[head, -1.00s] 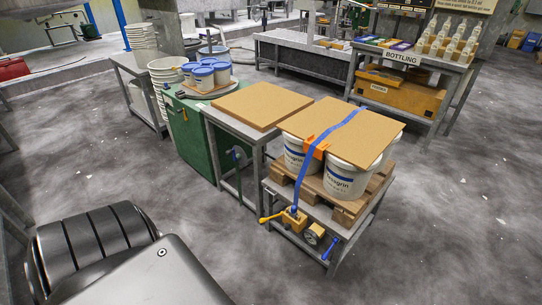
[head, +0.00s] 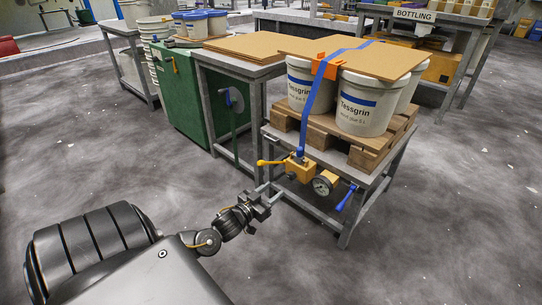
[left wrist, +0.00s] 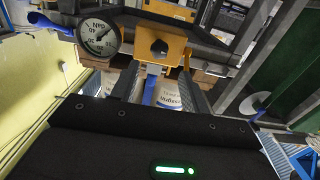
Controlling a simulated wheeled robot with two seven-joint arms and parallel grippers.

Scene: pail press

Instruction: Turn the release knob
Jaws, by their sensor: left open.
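A yellow valve block (head: 300,168) is mounted at the near end of the low metal stand; it also shows in the left wrist view (left wrist: 176,38). A small dark round part, which looks like the knob (left wrist: 158,47), is on its front face. A yellow lever (head: 270,162) sticks out to the left. A pressure gauge (head: 322,186) and a blue-handled lever (head: 346,196) are to the right. My left gripper (head: 270,194) is open and empty, just short of the block. In the left wrist view its fingers (left wrist: 160,78) lie either side of the knob's line, apart from it. My right gripper is out of view.
White pails (head: 358,105) stand on a wooden pallet (head: 322,130) under a brown board (head: 375,58), with a blue strap (head: 318,95) running down to the block. A green cabinet (head: 180,90) and a metal table (head: 200,75) are to the left. The floor in front is clear.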

